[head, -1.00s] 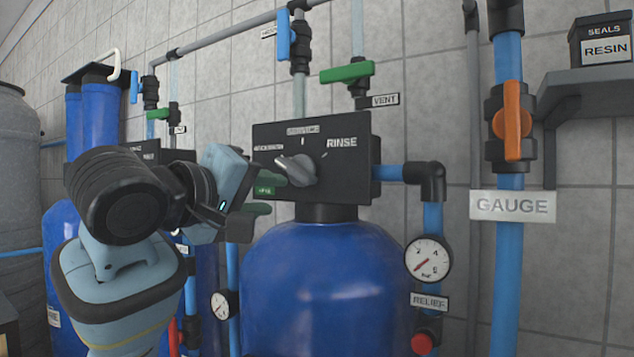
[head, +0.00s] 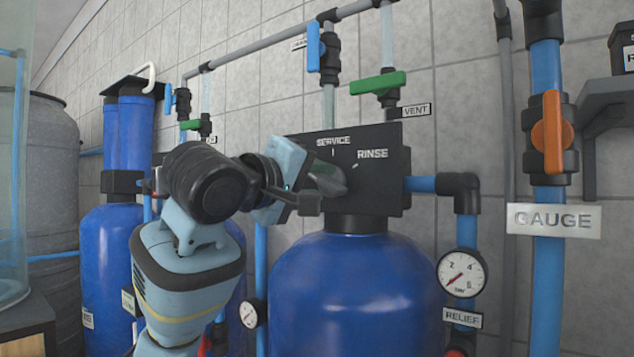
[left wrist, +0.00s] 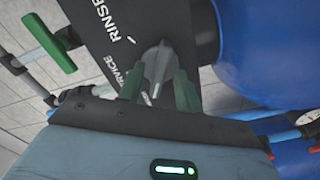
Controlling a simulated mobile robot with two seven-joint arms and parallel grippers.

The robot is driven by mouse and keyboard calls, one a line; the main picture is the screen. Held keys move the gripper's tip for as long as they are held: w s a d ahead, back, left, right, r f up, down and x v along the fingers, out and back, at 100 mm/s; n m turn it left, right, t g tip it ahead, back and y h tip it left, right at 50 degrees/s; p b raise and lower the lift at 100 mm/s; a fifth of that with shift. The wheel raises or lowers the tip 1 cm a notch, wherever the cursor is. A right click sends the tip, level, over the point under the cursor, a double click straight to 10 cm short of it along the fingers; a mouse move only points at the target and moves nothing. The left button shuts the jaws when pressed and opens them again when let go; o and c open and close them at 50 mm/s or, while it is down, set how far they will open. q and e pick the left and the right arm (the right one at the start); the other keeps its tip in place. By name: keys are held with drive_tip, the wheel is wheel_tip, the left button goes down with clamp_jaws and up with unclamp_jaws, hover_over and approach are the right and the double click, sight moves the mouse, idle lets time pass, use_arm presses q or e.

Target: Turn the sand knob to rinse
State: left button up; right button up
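The black control panel (head: 386,195) sits on top of a big blue tank (head: 350,290). It carries the printed words SERVICE and, to the right, RINSE. The grey knob (head: 334,187) is on the panel's face, partly hidden by my left gripper in the head view. In the left wrist view the knob (left wrist: 159,60) stands between the two green fingers of my left gripper (left wrist: 158,77). The fingers are apart, one on each side, with gaps visible between them and the knob. Which mark the knob points at is unclear. My right gripper is not in view.
A green-handled vent valve (head: 378,84) and a blue-handled valve (head: 315,47) are above the panel. A pressure gauge (head: 462,273) and a pipe with an orange handle (head: 552,132) stand to the right. Blue tanks (head: 108,250) stand at the left.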

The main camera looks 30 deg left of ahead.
use_arm(q)
drive_tip(key=shift+w, duration=0.35)
clamp_jaws()
